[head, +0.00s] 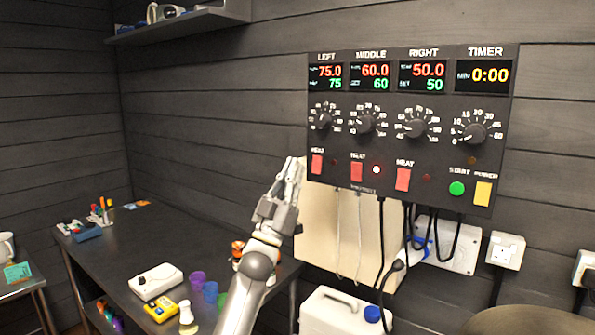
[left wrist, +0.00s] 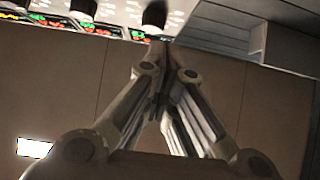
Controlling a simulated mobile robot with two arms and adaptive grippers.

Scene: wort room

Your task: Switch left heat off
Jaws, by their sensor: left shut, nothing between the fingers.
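The control panel (head: 440,140) hangs on the wall at the upper right of the head view. Its red left heat switch (head: 317,164) sits at the lower left of the panel, under the word HEAT. I cannot tell which way the switch is tipped; the lamp just right of it looks dark. The LEFT display (head: 325,77) reads 75.0 over 75. My left gripper (head: 295,164) is shut and empty, its tips just left of the left heat switch, seemingly apart from it. In the left wrist view its fingers (left wrist: 158,50) meet below blurred parts of the panel. My right gripper is out of view.
Middle (head: 356,171) and right heat switches (head: 403,179) are farther right; the middle lamp (head: 376,170) glows white. Cables hang below the panel in front of a beige box (head: 318,225). A dark table (head: 170,235) with cups and small devices stands at left.

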